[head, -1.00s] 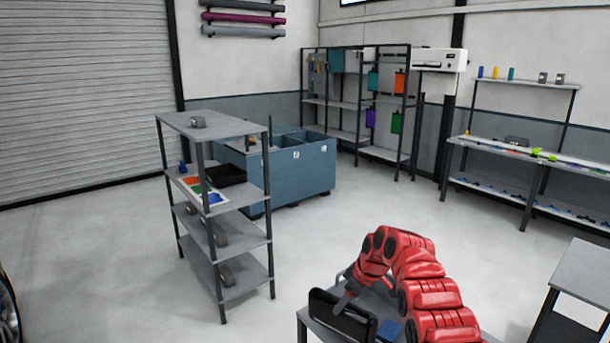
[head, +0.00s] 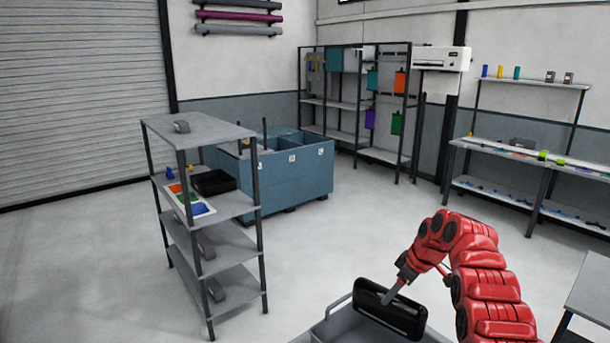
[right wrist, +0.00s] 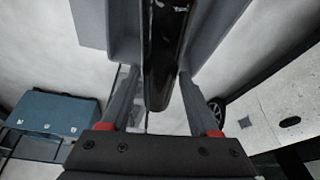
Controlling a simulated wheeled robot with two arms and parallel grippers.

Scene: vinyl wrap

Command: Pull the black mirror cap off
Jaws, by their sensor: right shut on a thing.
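The black mirror cap (head: 405,318) is a long, glossy black piece low in the head view, tilted in front of a grey cart top. My right gripper (head: 391,294) is shut on it; the red arm comes from the lower right. In the right wrist view the cap (right wrist: 164,60) sits between the two grey fingers of the right gripper (right wrist: 160,92) and runs up out of the picture. I cannot tell whether the cap is still touching anything beneath it. My left gripper is not in view.
A grey cart (head: 335,322) lies just below the cap. A grey shelf unit (head: 215,228) stands at left with a black tray on it. A blue bin (head: 290,170) is behind it. A grey table (head: 592,290) is at the right edge. The floor between is clear.

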